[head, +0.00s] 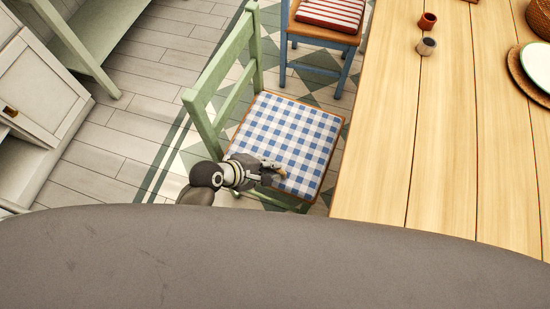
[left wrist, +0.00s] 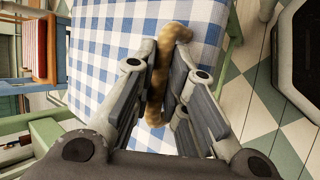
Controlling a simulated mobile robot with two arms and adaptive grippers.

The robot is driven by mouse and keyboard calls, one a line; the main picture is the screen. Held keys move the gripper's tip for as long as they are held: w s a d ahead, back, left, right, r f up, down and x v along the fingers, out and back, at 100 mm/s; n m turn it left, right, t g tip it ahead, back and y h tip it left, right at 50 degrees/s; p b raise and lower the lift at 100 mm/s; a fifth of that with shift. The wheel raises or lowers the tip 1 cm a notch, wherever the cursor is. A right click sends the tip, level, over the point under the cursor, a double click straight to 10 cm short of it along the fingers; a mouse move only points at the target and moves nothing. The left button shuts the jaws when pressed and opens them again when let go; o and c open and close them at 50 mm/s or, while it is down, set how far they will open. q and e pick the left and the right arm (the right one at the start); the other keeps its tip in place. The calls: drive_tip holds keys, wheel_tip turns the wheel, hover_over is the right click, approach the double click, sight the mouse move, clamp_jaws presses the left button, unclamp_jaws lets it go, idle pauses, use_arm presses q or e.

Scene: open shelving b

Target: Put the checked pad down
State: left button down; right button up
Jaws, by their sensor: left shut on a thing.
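The checked pad (head: 292,132), blue and white, lies flat over the seat of a green chair (head: 208,125). It fills much of the left wrist view (left wrist: 98,62). A tan, rope-like handle (left wrist: 160,75) with bent ends is at the pad's surface. My left gripper (head: 272,174) is over the near part of the pad. In the left wrist view its fingers (left wrist: 158,88) are closed on the tan handle from both sides. Whether the pad rests fully on the seat cannot be told. My right gripper is not in view.
A wooden table (head: 385,150) stands close on the right, with small cups (head: 427,46) and a plate (head: 538,64). A blue chair (head: 320,38) with a red striped pad is behind. A white cabinet (head: 40,85) is at left; floor between is clear.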

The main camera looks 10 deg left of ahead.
sight(270, 157)
use_arm(q)
drive_tip(key=w+f, duration=0.2)
drive_tip(key=w+f+b, duration=0.1)
drive_tip(key=w+f, duration=0.1)
drive_tip(key=w+d+f+b, duration=0.1)
drive_tip(key=w+f, duration=0.1)
drive_tip(key=shift+w+f, duration=0.15)
wheel_tip(270, 157, down, 3)
drive_tip(key=shift+w+f+b, duration=0.1)
drive_tip(key=shift+f+b, duration=0.05)
drive_tip(key=shift+b, duration=0.35)
drive_tip(key=c, duration=1.5)
unclamp_jaws()
drive_tip(key=shift+f, duration=0.1)
drive_tip(key=shift+o, duration=0.2)
drive_tip(key=p+v, duration=0.2)
drive_tip(key=v, duration=1)
drive_tip(key=shift+p, duration=0.4)
